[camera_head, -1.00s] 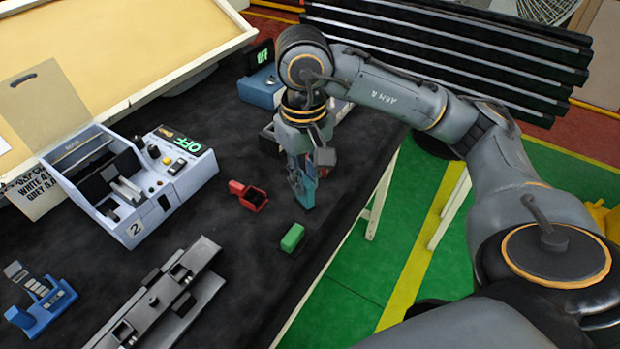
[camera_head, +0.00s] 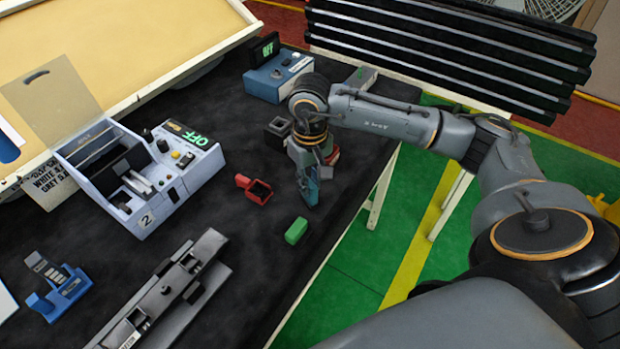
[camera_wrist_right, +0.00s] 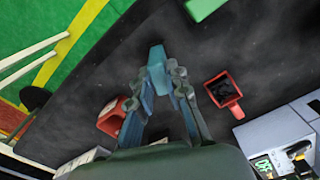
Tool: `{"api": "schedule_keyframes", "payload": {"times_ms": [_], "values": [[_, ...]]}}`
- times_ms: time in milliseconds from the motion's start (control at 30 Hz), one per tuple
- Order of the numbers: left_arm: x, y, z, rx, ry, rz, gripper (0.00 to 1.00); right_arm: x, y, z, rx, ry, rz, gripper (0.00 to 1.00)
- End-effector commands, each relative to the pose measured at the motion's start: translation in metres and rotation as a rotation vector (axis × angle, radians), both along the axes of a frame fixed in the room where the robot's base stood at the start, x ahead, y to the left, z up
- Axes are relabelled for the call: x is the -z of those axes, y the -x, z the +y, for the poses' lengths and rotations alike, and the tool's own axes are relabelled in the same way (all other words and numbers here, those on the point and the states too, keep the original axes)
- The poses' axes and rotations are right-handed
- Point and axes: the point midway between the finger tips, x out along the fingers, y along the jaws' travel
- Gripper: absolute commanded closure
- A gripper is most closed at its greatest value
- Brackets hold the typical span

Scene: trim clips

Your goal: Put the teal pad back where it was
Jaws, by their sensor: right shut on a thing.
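The teal pad (camera_wrist_right: 157,56) is between the fingertips of my right gripper (camera_wrist_right: 160,75) in the right wrist view. This gripper is shut on it. In the head view my right gripper (camera_head: 309,180) points down over the dark table, and the pad (camera_head: 312,196) shows as a teal patch at its lower end. I cannot tell whether the pad touches the table. The red holder with a dark opening (camera_head: 257,189) lies to the left of the gripper; it also shows in the right wrist view (camera_wrist_right: 224,91). My left gripper is not in view.
A green block (camera_head: 297,230) lies nearer the table's front edge. A red thing (camera_wrist_right: 112,116) sits beside the gripper, partly hidden in the head view. A black open box (camera_head: 278,132), a numbered grey machine (camera_head: 150,222), a long rail (camera_head: 165,300) and a blue stand (camera_head: 60,288) are around.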

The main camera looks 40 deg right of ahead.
Motion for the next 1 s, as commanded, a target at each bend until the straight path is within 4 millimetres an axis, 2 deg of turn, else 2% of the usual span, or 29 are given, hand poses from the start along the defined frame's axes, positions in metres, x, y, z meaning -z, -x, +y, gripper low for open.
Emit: {"api": "schedule_keyframes", "payload": {"times_ms": [167, 200, 300, 700, 767, 867, 1000], "values": [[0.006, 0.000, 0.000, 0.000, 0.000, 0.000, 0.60, 0.004, 0.000, 0.000, 0.000, 0.000, 0.000, 1.00], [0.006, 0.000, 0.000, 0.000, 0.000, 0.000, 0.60, 0.004, 0.000, 0.000, 0.000, 0.000, 0.000, 0.82], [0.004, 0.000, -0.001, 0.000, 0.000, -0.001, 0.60, 0.003, 0.000, 0.000, 0.000, 0.000, 0.000, 0.62], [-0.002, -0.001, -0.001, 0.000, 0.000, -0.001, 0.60, -0.002, 0.000, 0.000, 0.001, 0.000, 0.001, 0.61], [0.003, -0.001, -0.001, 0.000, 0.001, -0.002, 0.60, -0.006, -0.001, 0.000, 0.000, 0.000, -0.003, 0.61], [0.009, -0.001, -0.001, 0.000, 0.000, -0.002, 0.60, -0.023, -0.001, 0.000, 0.001, 0.000, -0.005, 0.61], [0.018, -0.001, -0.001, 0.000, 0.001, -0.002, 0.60, -0.055, -0.002, 0.000, 0.000, -0.001, -0.008, 0.61]]}}
